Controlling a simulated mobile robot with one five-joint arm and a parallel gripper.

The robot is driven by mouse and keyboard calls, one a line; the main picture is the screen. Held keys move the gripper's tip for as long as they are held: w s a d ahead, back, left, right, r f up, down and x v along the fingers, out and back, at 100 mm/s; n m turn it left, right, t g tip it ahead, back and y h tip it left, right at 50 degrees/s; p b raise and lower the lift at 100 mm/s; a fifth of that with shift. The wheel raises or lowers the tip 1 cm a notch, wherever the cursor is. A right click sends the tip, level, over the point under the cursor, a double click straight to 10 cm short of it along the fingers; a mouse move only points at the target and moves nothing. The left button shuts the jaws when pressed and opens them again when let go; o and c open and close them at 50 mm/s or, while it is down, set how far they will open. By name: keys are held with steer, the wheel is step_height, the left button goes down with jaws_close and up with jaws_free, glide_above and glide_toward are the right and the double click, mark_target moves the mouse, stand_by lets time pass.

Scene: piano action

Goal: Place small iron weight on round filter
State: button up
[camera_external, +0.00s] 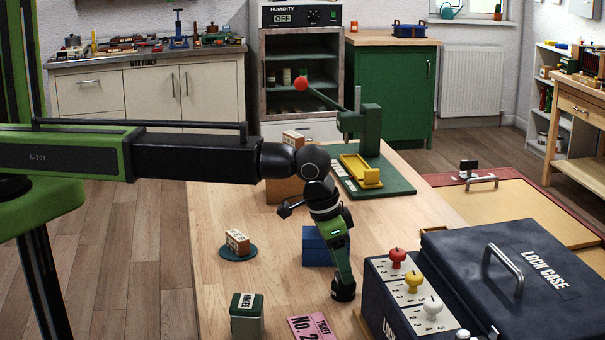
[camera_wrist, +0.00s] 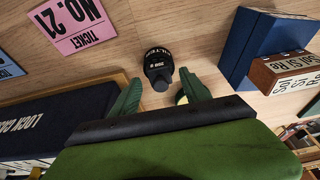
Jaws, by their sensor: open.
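A small black weight (camera_wrist: 159,73), with white lettering that seems to give grams, shows in the wrist view just beyond my fingertips. It overlaps a dark round piece (camera_wrist: 158,51) whose lettering seems to read FILTER. It appears to stand on that piece, but I cannot make out the contact. My gripper (camera_wrist: 160,95) is open, its two green fingers apart on either side of the weight's near end, with nothing between them. In the external view my gripper (camera_external: 341,272) points down to the table, and a small dark shape (camera_external: 343,292) shows at its tip.
A blue box (camera_external: 318,246) stands close behind my gripper. The dark lock case (camera_external: 510,262) with coloured knobs is close on the right. A pink ticket (camera_external: 312,328) lies in front. A green tin (camera_external: 246,315) and a teal disc (camera_external: 230,255) bearing a wooden block are left.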

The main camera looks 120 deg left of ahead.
steer(key=p+v, duration=0.9)
steer(key=v, duration=0.1)
steer(key=shift+r, duration=0.4)
steer(key=shift+s+d, duration=0.1)
steer(key=s+d+m, duration=0.3)
steer(key=s+d, duration=0.3)
steer(key=d, duration=0.5)
steer(key=s+d+m+g+h, duration=0.1)
steer(key=s+d+m, duration=0.2)
steer(key=s+d, duration=0.3)
steer(key=s+d+f+m+g+h, duration=0.1)
steer(key=s+d+m, duration=0.2)
steer(key=s+d, duration=0.4)
steer(key=d, duration=0.9)
steer(key=shift+d, duration=0.4)
steer(key=shift+w, duration=0.1)
